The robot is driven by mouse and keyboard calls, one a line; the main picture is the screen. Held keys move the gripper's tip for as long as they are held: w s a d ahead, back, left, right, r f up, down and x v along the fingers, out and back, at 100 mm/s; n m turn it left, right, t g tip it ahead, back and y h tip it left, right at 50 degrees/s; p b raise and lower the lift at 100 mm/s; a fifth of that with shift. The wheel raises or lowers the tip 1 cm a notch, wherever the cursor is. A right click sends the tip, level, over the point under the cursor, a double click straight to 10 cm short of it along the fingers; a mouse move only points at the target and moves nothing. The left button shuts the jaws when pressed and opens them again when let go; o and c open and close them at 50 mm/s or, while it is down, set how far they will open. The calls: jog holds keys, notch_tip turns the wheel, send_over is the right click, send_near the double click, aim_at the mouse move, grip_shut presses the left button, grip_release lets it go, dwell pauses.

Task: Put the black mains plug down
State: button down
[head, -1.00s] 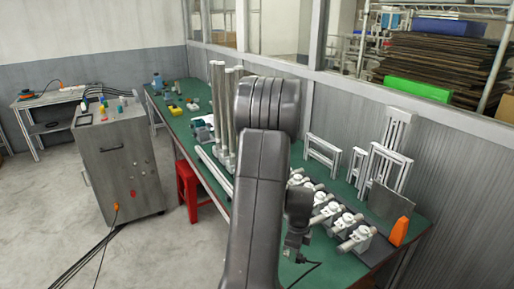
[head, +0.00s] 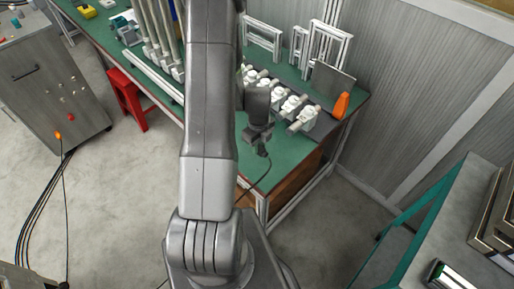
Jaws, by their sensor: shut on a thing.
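My gripper (head: 257,137) is in the head view just right of my arm, pointing down over the near end of the green-topped bench (head: 292,158). It is shut on the black mains plug (head: 262,151), which shows small and dark below the fingers. A thin dark cable (head: 254,184) runs from the plug down and left, behind my arm. I cannot tell whether the plug touches the bench top or hangs just above it. My arm hides part of the bench.
A row of white-and-metal fittings (head: 291,105) lies behind the gripper, with an orange wedge (head: 341,105) at the right. Upright metal tubes (head: 153,32) and a red stool (head: 127,97) are left. Another teal-edged table (head: 452,222) stands lower right. The bench's near corner is bare.

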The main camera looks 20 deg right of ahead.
aim_at(259, 153)
jog(key=shift+f+p, duration=0.45)
jog(key=shift+f, duration=1.95)
jog(key=shift+f, duration=0.1)
jog(key=c, duration=1.2)
grip_release()
notch_tip(259, 153, up, 12)
jog(key=shift+r+b, duration=0.15)
jog(key=shift+b, duration=1)
